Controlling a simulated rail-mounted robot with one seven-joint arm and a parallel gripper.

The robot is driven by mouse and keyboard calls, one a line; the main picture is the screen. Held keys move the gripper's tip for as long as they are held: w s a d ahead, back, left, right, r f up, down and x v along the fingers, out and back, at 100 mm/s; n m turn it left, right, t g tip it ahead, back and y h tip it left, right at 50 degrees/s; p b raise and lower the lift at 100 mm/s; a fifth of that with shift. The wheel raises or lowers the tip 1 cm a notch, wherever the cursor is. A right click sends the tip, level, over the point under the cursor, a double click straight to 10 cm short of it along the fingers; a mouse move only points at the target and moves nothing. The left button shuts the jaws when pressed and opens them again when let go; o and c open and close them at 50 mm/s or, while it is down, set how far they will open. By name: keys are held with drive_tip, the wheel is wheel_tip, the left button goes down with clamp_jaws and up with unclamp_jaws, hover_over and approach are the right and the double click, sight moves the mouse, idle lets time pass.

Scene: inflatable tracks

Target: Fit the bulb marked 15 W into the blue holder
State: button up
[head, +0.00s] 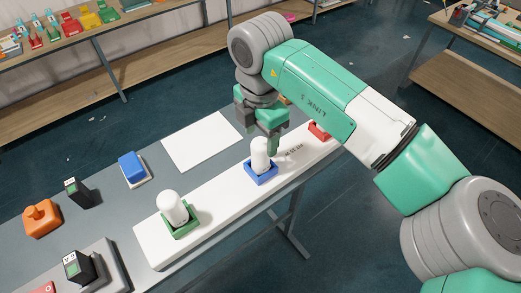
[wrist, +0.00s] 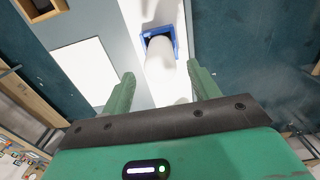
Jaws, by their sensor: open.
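A white bulb (head: 260,153) stands upright at the blue holder (head: 263,178) on a long white board. I cannot read any marking on it or tell how deep it sits. Another white bulb (head: 172,207) stands in the green holder (head: 182,230) on the same board. My gripper (head: 266,138) is open above and beside the blue holder, with one finger close behind the bulb. In the wrist view, the bulb (wrist: 160,62) lies in the gap between the two spread fingers, apart from both, with the blue holder (wrist: 175,32) beyond it.
A red holder (head: 318,131) sits at the board's far end, partly hidden by my arm. A white sheet (head: 202,141), a blue block (head: 132,167), an orange part (head: 41,217) and dark boxes (head: 78,193) occupy the grey table. Shelves with coloured items stand behind.

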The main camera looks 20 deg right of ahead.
wheel_tip(320, 180, up, 6)
drive_tip(key=shift+r+b, duration=0.2)
drive_tip(key=shift+b, duration=0.3)
drive_tip(key=shift+a, duration=0.1)
